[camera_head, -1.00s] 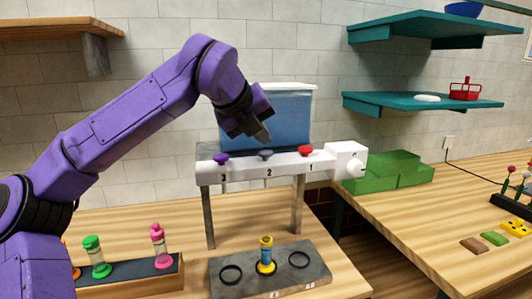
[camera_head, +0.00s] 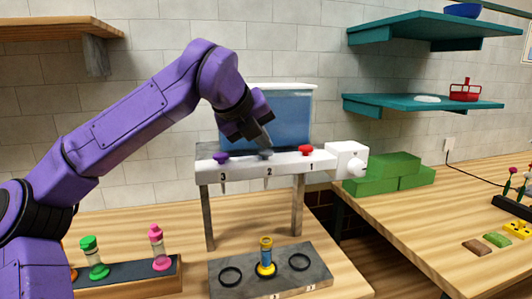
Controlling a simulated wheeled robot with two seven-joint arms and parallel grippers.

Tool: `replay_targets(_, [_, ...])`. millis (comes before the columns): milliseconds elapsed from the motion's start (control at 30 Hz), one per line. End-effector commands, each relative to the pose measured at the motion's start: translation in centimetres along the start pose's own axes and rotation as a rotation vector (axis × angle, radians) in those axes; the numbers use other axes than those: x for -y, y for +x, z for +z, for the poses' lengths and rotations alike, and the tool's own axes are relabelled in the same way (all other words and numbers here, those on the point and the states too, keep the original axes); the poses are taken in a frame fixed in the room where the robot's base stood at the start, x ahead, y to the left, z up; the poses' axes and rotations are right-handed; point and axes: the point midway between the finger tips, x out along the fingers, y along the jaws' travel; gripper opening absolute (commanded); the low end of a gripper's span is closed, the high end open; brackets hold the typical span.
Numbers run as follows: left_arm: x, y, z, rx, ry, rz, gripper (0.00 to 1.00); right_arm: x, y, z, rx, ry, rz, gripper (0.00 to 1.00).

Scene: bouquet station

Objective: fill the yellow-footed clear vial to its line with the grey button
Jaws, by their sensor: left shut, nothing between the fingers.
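The clear vial (camera_head: 266,256) with the yellow foot stands upright at the middle ring of the dark base plate (camera_head: 240,288), below the outlet marked 2. Its fill level and line are too small to tell. The grey button (camera_head: 265,157) sits on top of the white dispenser bar (camera_head: 288,165), between a purple button (camera_head: 221,158) and a red button (camera_head: 306,150). My left gripper (camera_head: 267,148) is shut and empty, pointing down with its tips at the grey button and partly covering it. I cannot tell whether the button is pressed. My right gripper is out of view.
A blue-filled tank (camera_head: 291,122) stands behind the bar. A white knob (camera_head: 354,168) is at the bar's right end. A rack (camera_head: 130,284) with green-capped and pink-capped vials is at the front left. Green blocks (camera_head: 395,170) lie on the right table. Teal shelves (camera_head: 420,103) hang above.

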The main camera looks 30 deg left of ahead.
Motion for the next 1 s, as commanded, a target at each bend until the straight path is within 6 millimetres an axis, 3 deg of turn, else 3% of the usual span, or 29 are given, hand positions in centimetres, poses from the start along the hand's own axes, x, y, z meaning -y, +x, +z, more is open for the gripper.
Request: replay_targets(1000, [-0.08, 0.14, -0.15, -0.002, 0.0, 0.002, 0.0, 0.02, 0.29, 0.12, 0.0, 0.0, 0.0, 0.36])
